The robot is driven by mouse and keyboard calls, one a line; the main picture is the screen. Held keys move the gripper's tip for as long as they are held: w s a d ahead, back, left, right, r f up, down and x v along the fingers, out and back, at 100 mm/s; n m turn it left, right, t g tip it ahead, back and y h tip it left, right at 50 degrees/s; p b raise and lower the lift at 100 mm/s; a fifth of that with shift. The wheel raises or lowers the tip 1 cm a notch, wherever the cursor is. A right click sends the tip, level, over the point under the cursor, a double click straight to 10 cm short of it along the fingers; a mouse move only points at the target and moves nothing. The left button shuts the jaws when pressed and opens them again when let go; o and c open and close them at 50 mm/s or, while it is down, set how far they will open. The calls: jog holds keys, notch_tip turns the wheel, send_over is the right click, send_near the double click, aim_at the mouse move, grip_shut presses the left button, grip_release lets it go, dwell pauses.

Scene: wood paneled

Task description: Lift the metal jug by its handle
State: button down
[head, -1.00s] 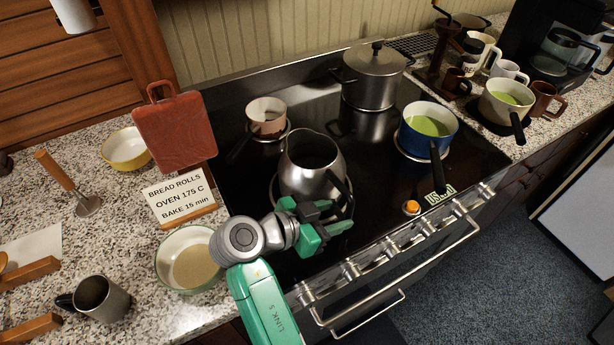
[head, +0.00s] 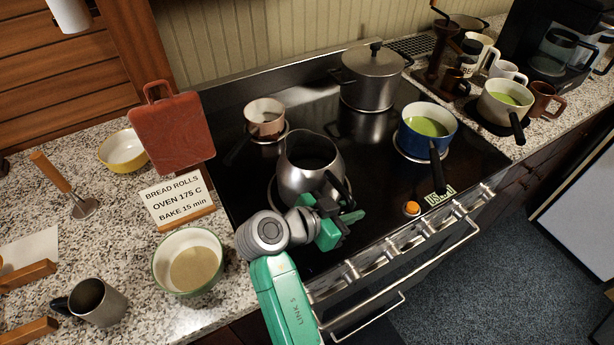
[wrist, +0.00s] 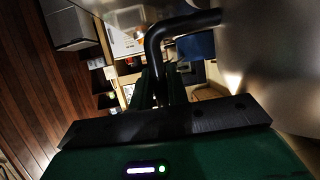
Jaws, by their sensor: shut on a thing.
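The metal jug (head: 308,180) is a rounded silver vessel with an open top and a black handle (head: 338,188). It looks upright on the left front burner of the black cooktop; I cannot tell whether its base has left the surface. My gripper (head: 344,212) is at the jug's front right side, shut on the handle. In the wrist view, the bent black handle (wrist: 178,30) runs down between my fingers (wrist: 158,88), and the jug's shiny body (wrist: 285,75) fills the right side. The fingers hide part of the handle.
A copper pan (head: 265,118) stands behind the jug, a lidded steel pot (head: 370,80) at the back, and a blue saucepan (head: 425,138) to the right. A recipe card (head: 178,200) and a cream bowl (head: 188,262) are left. Cooktop between jug and blue saucepan is clear.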

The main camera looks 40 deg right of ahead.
aim_at(351, 198)
jog(key=shift+r, duration=0.15)
jog(key=shift+r+p, duration=1.3)
jog(key=shift+r, duration=1.2)
jog(key=shift+f, duration=0.1)
